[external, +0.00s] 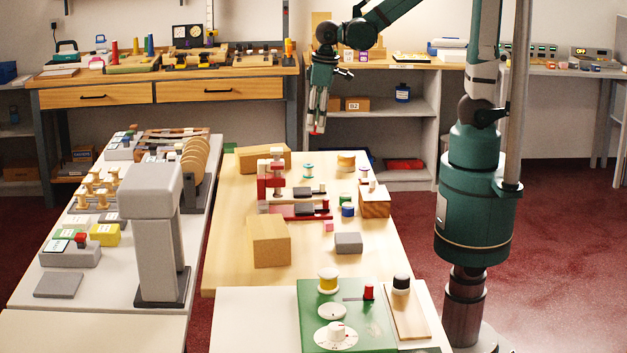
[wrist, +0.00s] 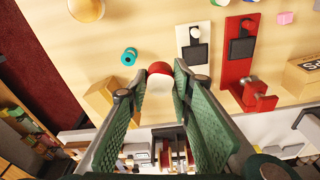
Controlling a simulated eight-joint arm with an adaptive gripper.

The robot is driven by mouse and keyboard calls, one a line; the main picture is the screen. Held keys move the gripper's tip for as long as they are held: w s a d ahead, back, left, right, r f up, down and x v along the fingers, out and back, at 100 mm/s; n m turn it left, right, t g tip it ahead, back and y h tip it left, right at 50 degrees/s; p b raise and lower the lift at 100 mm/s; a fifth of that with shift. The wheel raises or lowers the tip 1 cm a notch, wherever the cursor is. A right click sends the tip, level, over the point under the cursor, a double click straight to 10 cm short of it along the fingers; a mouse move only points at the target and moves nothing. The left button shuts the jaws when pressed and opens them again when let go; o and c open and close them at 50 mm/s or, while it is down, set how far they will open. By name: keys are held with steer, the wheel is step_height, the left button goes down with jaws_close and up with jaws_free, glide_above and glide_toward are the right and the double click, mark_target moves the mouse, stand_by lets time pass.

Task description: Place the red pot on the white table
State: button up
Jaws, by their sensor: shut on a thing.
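My gripper (external: 316,124) is raised above the far end of the wooden-topped table, pointing down. It is shut on the red pot (external: 317,131), whose red part shows at the fingertips. In the wrist view my gripper (wrist: 158,82) has its green fingers on either side of the red pot (wrist: 159,69), which has a red top and a white body below. A white table top (external: 245,310) lies in the foreground, and another pale top (external: 30,290) runs along the left; I cannot tell which is the white table.
The wooden-topped table (external: 225,240) holds cardboard boxes (external: 270,240), a red stand (external: 275,180), a grey block (external: 348,242) and small spools. A green board (external: 315,310) with knobs covers part of the foreground top.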

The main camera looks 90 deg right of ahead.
glide_above(315, 186)
step_height(315, 186, down, 9)
steer(key=shift+s+a+r, duration=0.1)
steer(key=shift+s+r, duration=0.1)
steer(key=shift+s, duration=0.05)
steer(key=shift+f, duration=0.1)
stand_by(0.4)
steer(key=shift+f+b, duration=0.7)
steer(key=shift+f, duration=2.1)
steer(key=shift+f, duration=0.15)
steer(key=shift+f+b, duration=0.5)
steer(key=shift+f, duration=1.45)
steer(key=shift+f, duration=0.15)
steer(key=o, duration=0.7)
steer(key=shift+c, duration=0.2)
